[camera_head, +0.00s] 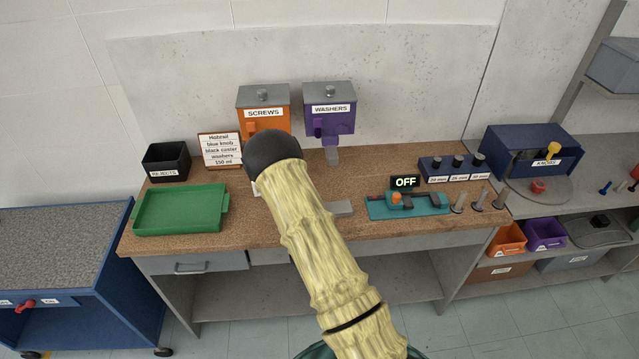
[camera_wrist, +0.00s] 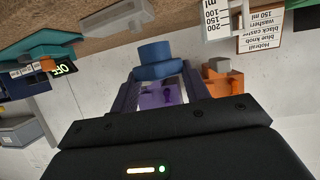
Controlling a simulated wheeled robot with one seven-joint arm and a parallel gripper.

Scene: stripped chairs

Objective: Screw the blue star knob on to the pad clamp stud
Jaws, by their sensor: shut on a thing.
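In the wrist view my gripper (camera_wrist: 156,76) is shut on a blue knob (camera_wrist: 155,52), which sits between the fingertips and shows a narrower round part above a wider part. In the head view my arm hides the fingers and the knob. A teal fixture (camera_head: 408,206) with orange and grey parts lies on the bench, right of my arm, below an OFF display (camera_head: 404,182). The fixture also shows at the left of the wrist view (camera_wrist: 40,48), apart from the knob. I cannot make out the pad clamp stud in either view.
The bench (camera_head: 240,238) holds a green tray (camera_head: 180,211), a black rejects bin (camera_head: 166,162), a label card (camera_head: 221,150), and orange (camera_head: 264,118) and purple (camera_head: 330,120) dispensers. A grey plate (camera_head: 341,208) lies near my arm. A blue knobs bin (camera_head: 531,150) stands right.

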